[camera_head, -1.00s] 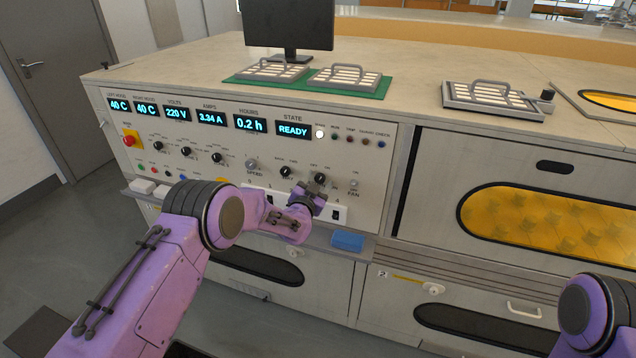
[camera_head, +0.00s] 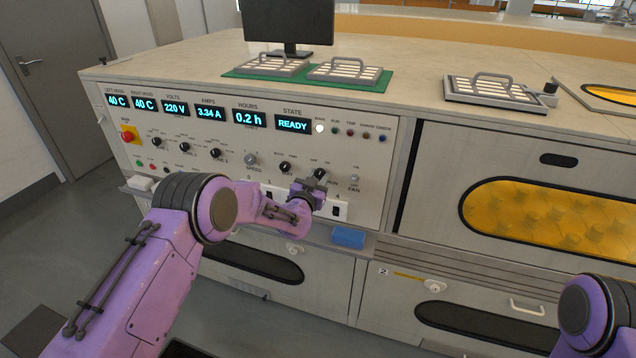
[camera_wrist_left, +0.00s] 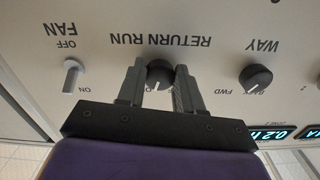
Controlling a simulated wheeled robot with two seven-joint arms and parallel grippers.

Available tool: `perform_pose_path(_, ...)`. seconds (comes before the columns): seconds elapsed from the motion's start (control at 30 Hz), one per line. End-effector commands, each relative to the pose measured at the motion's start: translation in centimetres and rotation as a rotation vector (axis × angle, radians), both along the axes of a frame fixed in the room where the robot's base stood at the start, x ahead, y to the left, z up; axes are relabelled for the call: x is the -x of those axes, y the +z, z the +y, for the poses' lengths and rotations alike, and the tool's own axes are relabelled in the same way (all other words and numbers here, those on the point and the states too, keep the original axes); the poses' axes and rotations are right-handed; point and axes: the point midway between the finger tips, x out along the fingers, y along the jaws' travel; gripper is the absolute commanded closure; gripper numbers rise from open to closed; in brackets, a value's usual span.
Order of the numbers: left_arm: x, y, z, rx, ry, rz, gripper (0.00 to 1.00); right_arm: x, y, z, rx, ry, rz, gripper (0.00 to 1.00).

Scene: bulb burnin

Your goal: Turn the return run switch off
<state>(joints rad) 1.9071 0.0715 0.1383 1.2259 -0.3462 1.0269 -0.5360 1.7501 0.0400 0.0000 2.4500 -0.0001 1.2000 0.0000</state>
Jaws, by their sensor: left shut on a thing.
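The return run switch is a round black knob with a pale pointer line (camera_wrist_left: 159,73), under the label RETURN RUN, which appears upside down in the left wrist view. In the head view the knob (camera_head: 320,173) shows just above my left gripper (camera_head: 318,180). In the left wrist view my left gripper (camera_wrist_left: 160,80) has one finger on each side of the knob, and it is shut on it. The OFF/ON lettering beside the knob is mostly hidden by the fingers. My right gripper is out of view; only part of my right arm shows at the lower right.
The WAY knob (camera_wrist_left: 256,77) and the FAN toggle (camera_wrist_left: 72,75) flank the switch closely. Below the panel, a blue block (camera_head: 348,237) lies on a narrow ledge. Trays (camera_head: 345,74) and a monitor (camera_head: 287,22) stand on the bench top.

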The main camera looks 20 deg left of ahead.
Motion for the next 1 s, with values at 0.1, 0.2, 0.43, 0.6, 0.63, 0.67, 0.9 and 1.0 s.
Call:
perform_pose_path(0.1,0.0,-0.3,0.0,0.106,0.001,0.0,0.95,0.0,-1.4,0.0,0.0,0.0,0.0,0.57)
perform_pose_path(0.2,0.0,-0.4,0.0,0.201,0.002,0.005,0.95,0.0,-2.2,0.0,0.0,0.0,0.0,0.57)
perform_pose_path(0.43,0.0,-0.3,-0.1,0.419,0.002,0.012,0.95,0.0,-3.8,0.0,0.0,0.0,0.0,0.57)
perform_pose_path(0.6,0.0,-0.2,-0.1,0.564,0.001,0.017,0.95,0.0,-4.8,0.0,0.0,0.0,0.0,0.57)
perform_pose_path(0.63,0.0,-0.2,-0.1,0.587,0.001,0.018,0.95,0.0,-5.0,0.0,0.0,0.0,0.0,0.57)
perform_pose_path(0.67,0.0,-0.2,-0.1,0.609,0.001,0.019,0.95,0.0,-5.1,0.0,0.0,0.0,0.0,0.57)
perform_pose_path(0.9,0.0,-0.1,-0.2,0.749,0.001,0.024,0.95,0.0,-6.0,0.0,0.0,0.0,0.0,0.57)
perform_pose_path(1.0,0.0,-0.1,-0.2,0.787,0.0,0.026,0.95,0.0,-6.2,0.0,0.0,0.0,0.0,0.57)
